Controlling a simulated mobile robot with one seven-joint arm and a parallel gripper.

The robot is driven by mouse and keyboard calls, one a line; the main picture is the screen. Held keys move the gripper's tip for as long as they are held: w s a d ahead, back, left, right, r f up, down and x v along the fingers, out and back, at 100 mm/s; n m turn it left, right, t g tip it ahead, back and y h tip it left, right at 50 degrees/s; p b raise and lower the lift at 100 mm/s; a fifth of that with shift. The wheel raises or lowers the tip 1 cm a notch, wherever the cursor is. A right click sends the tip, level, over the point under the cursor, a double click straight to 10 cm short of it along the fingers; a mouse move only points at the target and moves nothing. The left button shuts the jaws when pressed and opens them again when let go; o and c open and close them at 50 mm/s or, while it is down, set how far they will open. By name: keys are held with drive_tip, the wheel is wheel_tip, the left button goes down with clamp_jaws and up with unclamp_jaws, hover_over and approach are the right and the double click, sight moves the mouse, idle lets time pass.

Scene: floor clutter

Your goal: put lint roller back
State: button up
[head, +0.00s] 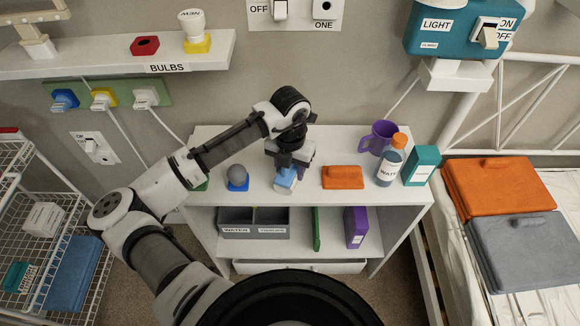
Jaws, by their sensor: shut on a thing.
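My gripper (286,168) is above the top of the white shelf unit (325,205), left of its middle. It is shut on a light blue and white thing (285,181), which looks like the lint roller. The thing is tilted, and its upper part is hidden by my gripper. Its lower end is at or just above the shelf top; I cannot tell whether it touches.
A blue piece with a grey ball (237,176) stands left of my gripper, an orange block (343,177) right of it. A purple mug (379,137), water bottle (391,161) and teal box (421,165) stand farther right.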

drive_tip(key=shift+f, duration=0.2)
drive_tip(key=o, duration=1)
drive_tip(key=shift+c, duration=0.2)
drive_tip(key=shift+r, duration=0.15)
wheel_tip(320, 180, up, 12)
drive_tip(key=shift+r+b, duration=0.1)
drive_tip(key=shift+b, duration=0.35)
